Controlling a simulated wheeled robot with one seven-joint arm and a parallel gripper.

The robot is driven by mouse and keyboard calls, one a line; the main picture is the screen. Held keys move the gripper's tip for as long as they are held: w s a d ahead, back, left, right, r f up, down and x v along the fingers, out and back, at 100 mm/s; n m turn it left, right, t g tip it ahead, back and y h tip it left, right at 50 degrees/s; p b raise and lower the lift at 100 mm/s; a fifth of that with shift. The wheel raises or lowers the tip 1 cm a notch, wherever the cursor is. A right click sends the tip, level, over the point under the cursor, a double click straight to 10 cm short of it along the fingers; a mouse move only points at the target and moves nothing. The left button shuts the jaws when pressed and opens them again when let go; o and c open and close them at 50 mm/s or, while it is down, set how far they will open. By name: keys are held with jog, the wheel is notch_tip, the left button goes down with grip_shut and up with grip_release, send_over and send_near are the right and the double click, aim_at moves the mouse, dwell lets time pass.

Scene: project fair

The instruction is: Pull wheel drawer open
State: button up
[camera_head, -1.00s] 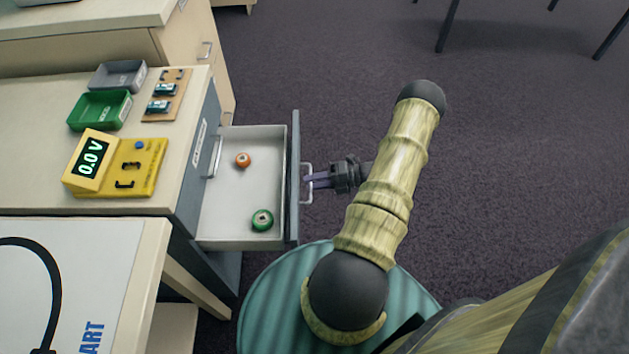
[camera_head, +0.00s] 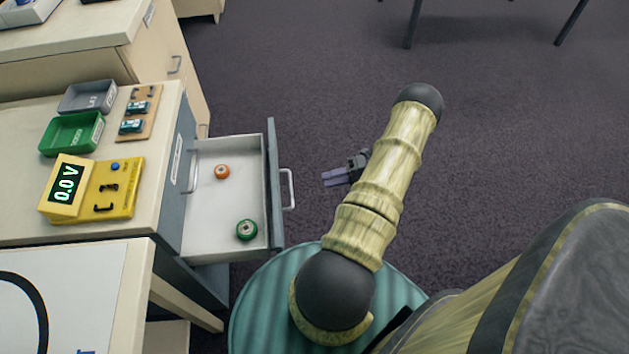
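The wheel drawer (camera_head: 205,236) is pulled well out of the bench's side, showing its pale inside. A small orange wheel (camera_head: 222,171) lies towards its back and a green wheel (camera_head: 247,229) towards its front. The drawer's grey front panel (camera_head: 274,195) carries a light bar handle (camera_head: 289,188). My gripper (camera_head: 325,180) is to the right of the handle, apart from it with a clear gap, and its purple fingers point left at it. Nothing shows between the fingers. They overlap from this angle, so their spacing is unclear.
On the bench are a yellow meter (camera_head: 110,190) reading 0.0 V, a green tray (camera_head: 70,134), a grey tray (camera_head: 88,97) and a small wooden board (camera_head: 139,112). Open carpet (camera_head: 500,130) lies to the right.

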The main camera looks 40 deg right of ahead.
jog(key=v, duration=0.5)
jog(key=shift+s+d+r, duration=0.1)
jog(key=shift+s+d, duration=0.1)
jog(key=shift+d, duration=0.1)
jog(key=w+a+r+n+g+h, duration=0.3)
jog(key=w+a+r+n+g, duration=0.15)
jog(key=a+r+n, duration=0.4)
jog(key=w+a+r+n+g+h, duration=0.35)
jog(key=a+r+n+g, duration=0.2)
jog(key=a+n, duration=0.55)
jog(key=s+a+r+n+t+h, duration=0.25)
jog(key=a+r+n, duration=0.4)
jog(key=n, duration=0.55)
jog(key=s+a+r+n+t+h, duration=0.1)
jog(key=a+r+n+h, duration=0.35)
jog(key=a+n, duration=0.55)
notch_tip(320, 180, up, 30)
jog(key=d+n+p, duration=0.1)
jog(key=d+p, duration=0.1)
jog(key=p, duration=2.8)
jog(key=shift+n+y, duration=0.35)
jog(key=shift+y, duration=0.1)
